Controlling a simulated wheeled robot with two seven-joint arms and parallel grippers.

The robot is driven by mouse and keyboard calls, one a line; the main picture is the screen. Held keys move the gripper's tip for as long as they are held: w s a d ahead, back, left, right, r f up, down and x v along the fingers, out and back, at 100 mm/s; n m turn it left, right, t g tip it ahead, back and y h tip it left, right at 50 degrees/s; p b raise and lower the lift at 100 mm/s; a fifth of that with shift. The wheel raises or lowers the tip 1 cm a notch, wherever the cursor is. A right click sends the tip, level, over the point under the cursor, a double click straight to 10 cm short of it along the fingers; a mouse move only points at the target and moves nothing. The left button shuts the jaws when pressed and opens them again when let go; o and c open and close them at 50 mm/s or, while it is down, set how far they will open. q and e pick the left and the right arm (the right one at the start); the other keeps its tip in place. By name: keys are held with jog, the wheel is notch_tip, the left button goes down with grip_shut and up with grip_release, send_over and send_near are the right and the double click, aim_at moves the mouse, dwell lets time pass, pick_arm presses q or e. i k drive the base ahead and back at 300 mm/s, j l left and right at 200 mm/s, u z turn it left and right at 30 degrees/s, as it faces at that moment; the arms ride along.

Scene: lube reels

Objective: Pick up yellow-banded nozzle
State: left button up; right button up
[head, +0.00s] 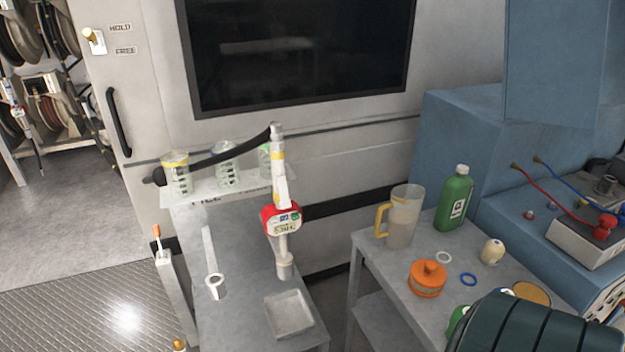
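The yellow-banded nozzle (280,185) is in the middle of the head view. It stands nearly upright over a grey bench (235,325), with a yellow band near its top and a red meter (282,219) with a small display below. Its lower end is at a pale cup-like piece (284,270); I cannot tell whether it sits inside it. A black hose (215,163) runs from its top to the left.
Several clear cups, one yellow-rimmed (177,172), stand behind the bench. A metal tray (289,314) lies in front of the nozzle. The right table holds a jug (404,215), green bottle (454,198) and orange container (428,279). An orange-tipped lever (157,240) stands left.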

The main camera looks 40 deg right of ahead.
aim_at(285, 225)
jog(key=i+l+z, duration=0.1)
jog(key=i+z, duration=0.2)
jog(key=z, duration=0.2)
jog(key=i+z, duration=0.35)
jog(key=z, duration=0.15)
jog(key=i+j+z, duration=0.15)
jog(key=i+z, duration=0.2)
jog(key=z, duration=0.15)
